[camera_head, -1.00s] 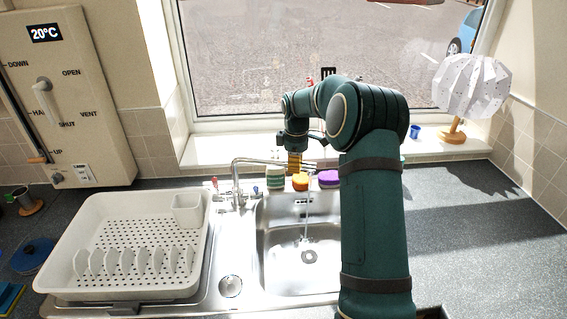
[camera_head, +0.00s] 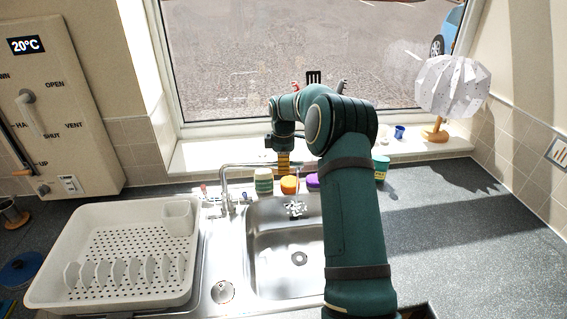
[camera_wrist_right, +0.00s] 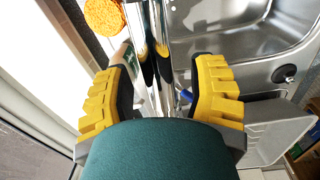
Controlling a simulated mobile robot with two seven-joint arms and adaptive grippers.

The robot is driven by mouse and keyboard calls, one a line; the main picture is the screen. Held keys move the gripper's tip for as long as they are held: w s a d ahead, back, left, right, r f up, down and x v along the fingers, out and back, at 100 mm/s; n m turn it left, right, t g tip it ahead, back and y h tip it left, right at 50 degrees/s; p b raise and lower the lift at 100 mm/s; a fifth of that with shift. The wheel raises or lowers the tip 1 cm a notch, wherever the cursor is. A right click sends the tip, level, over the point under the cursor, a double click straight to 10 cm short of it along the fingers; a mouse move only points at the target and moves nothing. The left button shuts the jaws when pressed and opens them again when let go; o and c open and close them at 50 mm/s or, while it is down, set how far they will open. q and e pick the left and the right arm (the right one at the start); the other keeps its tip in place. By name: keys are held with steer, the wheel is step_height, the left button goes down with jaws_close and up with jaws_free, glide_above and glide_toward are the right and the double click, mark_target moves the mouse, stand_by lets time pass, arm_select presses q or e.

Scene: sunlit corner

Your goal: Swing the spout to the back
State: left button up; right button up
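The chrome tap with its spout (camera_head: 245,165) stands behind the steel sink (camera_head: 257,262). The spout runs from the upright at the left out to the right, over the back of the basin. My right gripper (camera_head: 283,165) is at the spout's outer part, partly hidden by my own arm. In the right wrist view the gripper (camera_wrist_right: 163,95) is open, with yellow fingers on either side of the chrome spout (camera_wrist_right: 156,30). I see a gap between each finger and the pipe. My left gripper is not in view.
A green-and-white jar (camera_head: 263,181), an orange item (camera_head: 289,185) and a purple item (camera_head: 312,181) stand close behind the sink. A white dish rack (camera_head: 110,292) is at the left. A pleated lamp (camera_head: 452,86) stands on the sill. The right counter (camera_head: 455,230) is mostly clear.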

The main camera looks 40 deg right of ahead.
steer(key=shift+r, duration=0.2)
step_height(320, 180, up, 12)
steer(key=shift+a+f, duration=0.15)
stand_by(0.5)
steer(key=shift+s, duration=0.15)
stand_by(0.3)
